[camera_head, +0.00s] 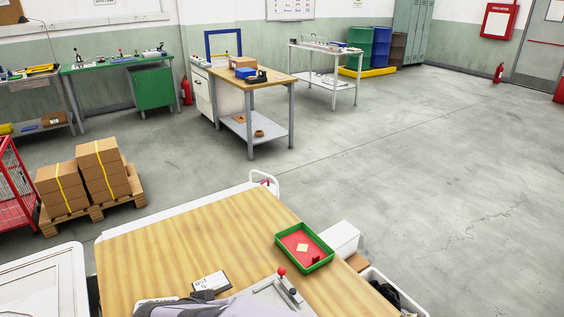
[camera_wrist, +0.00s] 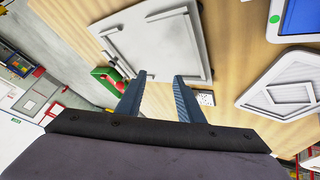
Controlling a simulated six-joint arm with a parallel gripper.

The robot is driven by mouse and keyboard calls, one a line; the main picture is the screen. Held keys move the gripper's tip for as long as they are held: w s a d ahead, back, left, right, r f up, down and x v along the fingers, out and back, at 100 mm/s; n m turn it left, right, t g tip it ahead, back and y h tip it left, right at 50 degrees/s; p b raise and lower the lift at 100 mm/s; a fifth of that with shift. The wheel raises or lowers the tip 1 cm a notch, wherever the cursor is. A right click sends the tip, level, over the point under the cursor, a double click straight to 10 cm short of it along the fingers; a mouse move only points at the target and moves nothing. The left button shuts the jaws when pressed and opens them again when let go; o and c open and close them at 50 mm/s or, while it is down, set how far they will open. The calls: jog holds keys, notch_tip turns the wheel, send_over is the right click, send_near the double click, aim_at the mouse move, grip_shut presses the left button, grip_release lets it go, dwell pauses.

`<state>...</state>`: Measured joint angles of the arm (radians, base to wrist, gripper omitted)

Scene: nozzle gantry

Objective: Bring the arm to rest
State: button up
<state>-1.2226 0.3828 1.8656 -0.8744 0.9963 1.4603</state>
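My gripper (camera_wrist: 160,80) shows in the wrist view with its two blue-grey fingers apart and nothing held between them. Its fingertips point toward the wooden table (camera_wrist: 225,55), over the edge of a pale square plate (camera_wrist: 150,42). I cannot tell how far above the plate they are. In the head view, part of my arm (camera_head: 205,306) shows at the bottom edge, over the near part of the wooden table (camera_head: 170,250). My gripper is not visible in that view.
A green tray with a red floor (camera_head: 318,252) sits on the table's right side. A red-knobbed lever (camera_head: 283,272) stands near it, and a small black-and-white item (camera_head: 210,283) lies to the left. The table's far left part is clear. Stacked cartons (camera_head: 100,165) stand beyond.

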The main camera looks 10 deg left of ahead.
jog(key=w+d+g, duration=0.1)
jog(key=d, duration=0.4)
jog(key=w+d+g+h+p, duration=0.1)
jog(key=d, duration=0.3)
jog(key=w+d+m+g, duration=0.1)
jog(key=d, duration=0.4)
jog(key=shift+w+d+f+h+p, duration=0.1)
jog(key=shift+w+d+h+p, duration=0.05)
jog(key=shift+d+h+p, duration=0.2)
jog(key=d, duration=0.2)
jog(key=s+d+g, duration=0.1)
jog(key=d, duration=0.1)
jog(key=d+g, duration=0.1)
jog(key=d, duration=0.2)
jog(key=shift+s+f+m, duration=0.2)
jog(key=shift+f+m, duration=0.1)
jog(key=shift+f, duration=0.1)
jog(key=s+d+f+m+g+y+p, duration=0.1)
jog(key=s+d+g+y+p, duration=0.1)
jog(key=s+d, duration=0.7)
jog(key=shift+s+d+f+m+g+y, duration=0.15)
jog(key=shift+s+d+m+g+y, duration=0.35)
jog(key=shift+d, duration=1.35)
jog(key=shift+w, duration=0.2)
